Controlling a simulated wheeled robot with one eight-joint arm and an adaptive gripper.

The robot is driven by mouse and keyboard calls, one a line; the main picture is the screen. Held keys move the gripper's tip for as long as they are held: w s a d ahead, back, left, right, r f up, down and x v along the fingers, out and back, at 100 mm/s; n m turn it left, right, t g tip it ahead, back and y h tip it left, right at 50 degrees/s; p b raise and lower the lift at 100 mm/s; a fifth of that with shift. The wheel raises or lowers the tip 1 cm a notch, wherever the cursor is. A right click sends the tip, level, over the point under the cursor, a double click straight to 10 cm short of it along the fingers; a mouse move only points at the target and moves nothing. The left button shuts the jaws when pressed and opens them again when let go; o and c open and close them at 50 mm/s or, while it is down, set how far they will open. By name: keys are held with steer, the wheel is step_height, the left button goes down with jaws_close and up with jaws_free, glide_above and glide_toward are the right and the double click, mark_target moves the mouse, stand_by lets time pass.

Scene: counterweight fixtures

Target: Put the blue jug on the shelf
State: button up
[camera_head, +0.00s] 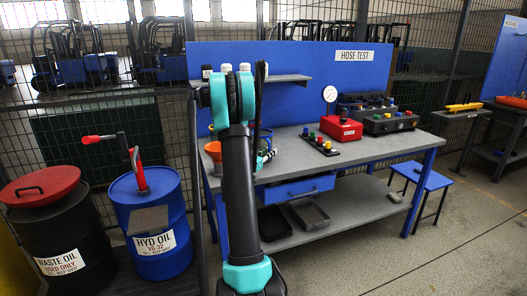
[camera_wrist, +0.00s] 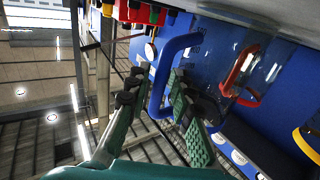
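The blue jug shows in the wrist view as a clear body with a thick blue handle (camera_wrist: 160,78). My gripper (camera_wrist: 156,86) is open, with its dark fingers on either side of that handle. Gaps show between the fingers and the handle, though any light contact is hard to tell. The shelf (camera_head: 292,80) is a grey ledge on the blue back panel, above the bench's left part.
Small white-topped containers (camera_head: 245,67) stand on the shelf's left part. A red handle (camera_wrist: 240,70) and a yellow ring (camera_wrist: 306,146) are close by the jug. The bench (camera_head: 375,147) holds a red box (camera_head: 341,129) and a control box.

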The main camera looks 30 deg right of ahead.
steer(key=shift+w+d, duration=0.1)
steer(key=shift+d, duration=0.05)
steer(key=shift+c, duration=0.3)
jaws_close()
